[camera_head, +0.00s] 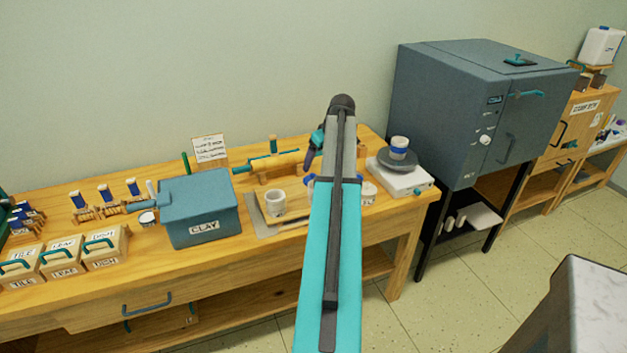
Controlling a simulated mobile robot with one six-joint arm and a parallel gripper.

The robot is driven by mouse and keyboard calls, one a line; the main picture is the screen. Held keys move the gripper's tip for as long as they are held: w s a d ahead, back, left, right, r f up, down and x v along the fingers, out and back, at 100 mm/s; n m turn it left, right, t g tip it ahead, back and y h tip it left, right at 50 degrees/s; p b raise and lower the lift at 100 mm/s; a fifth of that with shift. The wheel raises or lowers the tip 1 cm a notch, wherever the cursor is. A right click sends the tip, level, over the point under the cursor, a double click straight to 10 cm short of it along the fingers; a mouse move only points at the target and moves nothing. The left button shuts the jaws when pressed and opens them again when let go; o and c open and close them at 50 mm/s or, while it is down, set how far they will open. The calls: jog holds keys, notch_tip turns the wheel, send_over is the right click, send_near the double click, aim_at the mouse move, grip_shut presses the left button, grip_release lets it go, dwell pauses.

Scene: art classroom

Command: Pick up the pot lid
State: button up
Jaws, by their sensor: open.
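I cannot pick out a pot lid for certain; my arm hides part of the worktable. A white cup-like pot (275,203) stands on a board left of my arm, with no lid seen on it. A small pale round piece (369,192) shows just right of my arm, partly hidden. A white jar with a blue band (399,147) stands on a dark round disc (397,160) on a white device (400,180). My gripper (314,152) is open, above the back of the table beside the rolling pin, partly hidden behind my arm.
The wooden worktable (255,262) carries a blue-grey clay box (201,208), a rolling pin (268,163), a sign card (209,150) and labelled boxes (105,247) at left. A large grey kiln (440,110) stands right of it. Wooden cabinets (566,125) stand farther right.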

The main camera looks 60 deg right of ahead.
aim_at(314, 175)
jog(key=shift+x, duration=1.7)
jog(key=shift+f+p, duration=0.15)
jog(key=shift+p, duration=0.15)
jog(key=shift+p+x, duration=0.8)
jog(key=shift+x, duration=1.7)
jog(key=shift+s+a, duration=0.1)
jog(key=c, duration=1.1)
